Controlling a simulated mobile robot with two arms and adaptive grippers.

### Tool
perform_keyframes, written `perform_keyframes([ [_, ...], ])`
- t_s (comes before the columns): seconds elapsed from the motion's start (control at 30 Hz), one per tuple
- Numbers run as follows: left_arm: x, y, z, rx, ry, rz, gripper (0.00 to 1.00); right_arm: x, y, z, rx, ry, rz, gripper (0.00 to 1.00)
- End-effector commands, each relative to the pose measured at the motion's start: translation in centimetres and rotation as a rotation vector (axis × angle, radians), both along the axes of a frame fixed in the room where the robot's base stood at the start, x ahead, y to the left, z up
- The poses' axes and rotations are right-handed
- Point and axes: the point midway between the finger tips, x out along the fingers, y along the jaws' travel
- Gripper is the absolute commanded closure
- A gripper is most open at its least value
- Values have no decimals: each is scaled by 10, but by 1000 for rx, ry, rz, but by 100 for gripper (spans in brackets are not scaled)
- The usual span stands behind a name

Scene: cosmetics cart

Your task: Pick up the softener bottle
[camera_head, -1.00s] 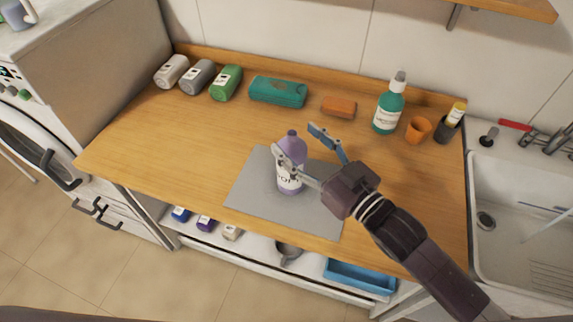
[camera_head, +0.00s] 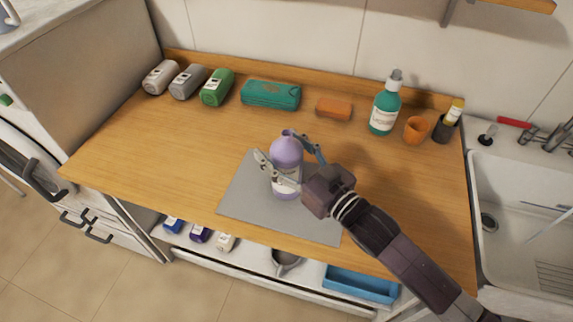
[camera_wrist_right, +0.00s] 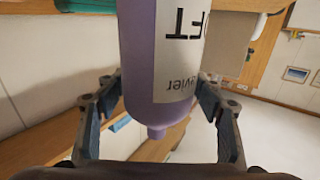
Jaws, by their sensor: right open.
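The softener bottle (camera_head: 286,153) is purple with a white label and stands upright on a grey mat (camera_head: 244,205) on the wooden counter. My right gripper (camera_head: 278,147) is open around its upper part, one finger on the near left side and one on the far right side. In the right wrist view the bottle (camera_wrist_right: 150,50) fills the space between the open fingers of the gripper (camera_wrist_right: 160,95), with gaps visible on both sides near its narrow cap end. The label shows partial letters there. My left gripper is not in view.
Three lying bottles, white, grey and green (camera_head: 217,88), a teal case (camera_head: 271,95) and an orange block (camera_head: 334,107) line the back. The left counter is clear.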

Motion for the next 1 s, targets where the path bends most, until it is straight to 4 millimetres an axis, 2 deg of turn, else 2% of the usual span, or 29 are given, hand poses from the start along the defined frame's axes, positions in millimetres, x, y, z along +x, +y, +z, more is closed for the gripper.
perform_keyframes([
  [0.1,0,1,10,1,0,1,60,15,9,2,1,1,-1,38],
  [0.23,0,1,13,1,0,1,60,26,19,0,1,0,1,38],
  [0.57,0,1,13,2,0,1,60,30,23,-2,-1,1,0,38],
  [1.0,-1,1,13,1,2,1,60,30,22,-2,-1,1,0,86],
])
